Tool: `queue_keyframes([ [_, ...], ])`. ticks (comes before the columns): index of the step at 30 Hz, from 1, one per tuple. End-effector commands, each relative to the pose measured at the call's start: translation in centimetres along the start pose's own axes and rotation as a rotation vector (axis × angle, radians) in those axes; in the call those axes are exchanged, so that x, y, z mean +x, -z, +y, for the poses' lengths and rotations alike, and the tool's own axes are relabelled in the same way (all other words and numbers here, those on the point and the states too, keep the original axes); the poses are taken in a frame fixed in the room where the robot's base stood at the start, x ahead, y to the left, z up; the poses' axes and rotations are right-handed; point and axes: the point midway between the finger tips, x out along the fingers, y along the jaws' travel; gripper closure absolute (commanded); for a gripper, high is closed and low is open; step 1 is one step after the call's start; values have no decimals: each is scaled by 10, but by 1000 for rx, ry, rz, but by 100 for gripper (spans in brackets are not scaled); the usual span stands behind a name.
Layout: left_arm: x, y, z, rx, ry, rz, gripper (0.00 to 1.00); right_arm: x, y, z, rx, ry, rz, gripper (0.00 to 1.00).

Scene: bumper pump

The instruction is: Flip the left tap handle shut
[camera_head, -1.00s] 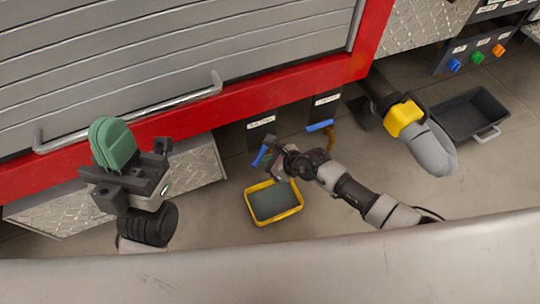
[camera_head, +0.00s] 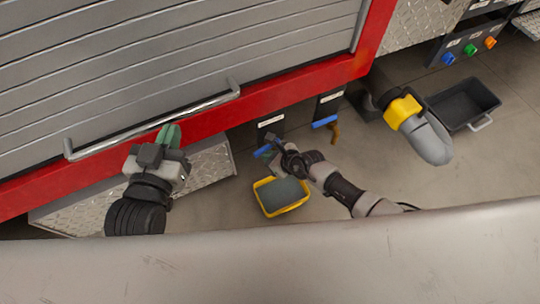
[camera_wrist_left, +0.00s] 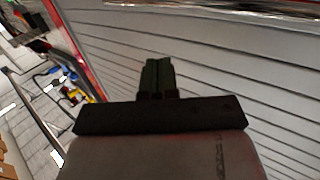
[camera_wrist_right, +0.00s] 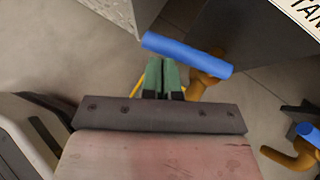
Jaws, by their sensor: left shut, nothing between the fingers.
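The left tap has a blue bar handle (camera_head: 264,150) on a dark panel below the red frame; my right gripper partly covers it in the head view. In the right wrist view the blue handle (camera_wrist_right: 188,55) lies slightly tilted across the brass tap body (camera_wrist_right: 208,75). My right gripper (camera_head: 274,150) is at this tap, its green fingers (camera_wrist_right: 163,75) together, with the tips just below the handle; I cannot tell whether they touch. My left gripper (camera_head: 170,135) is shut and empty by the shutter's handrail, far from the taps; its dark green fingers show in the left wrist view (camera_wrist_left: 157,75).
A second tap with a blue handle (camera_head: 325,121) is to the right. A yellow-rimmed tray (camera_head: 262,198) is on the floor below the taps. A silver handrail (camera_head: 150,127) crosses the shutter. A grey hose with a yellow collar (camera_head: 403,111) and a black bin (camera_head: 435,108) are at right.

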Motion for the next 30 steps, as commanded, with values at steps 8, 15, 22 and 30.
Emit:
queue_keyframes([
  [8, -8, -23, -5, 3, 12, -194, 100, 7, -7, 0, -6, -7, -1, 100],
  [15, -12, -32, -6, 3, 16, -264, 100, 11, -10, 1, -6, -8, -1, 100],
  [22, -13, -35, -6, 3, 17, -280, 100, 12, -11, 2, -7, -8, -3, 100],
  [30, -12, -35, -6, 3, 17, -280, 100, 12, -12, 2, -7, -8, -5, 100],
])
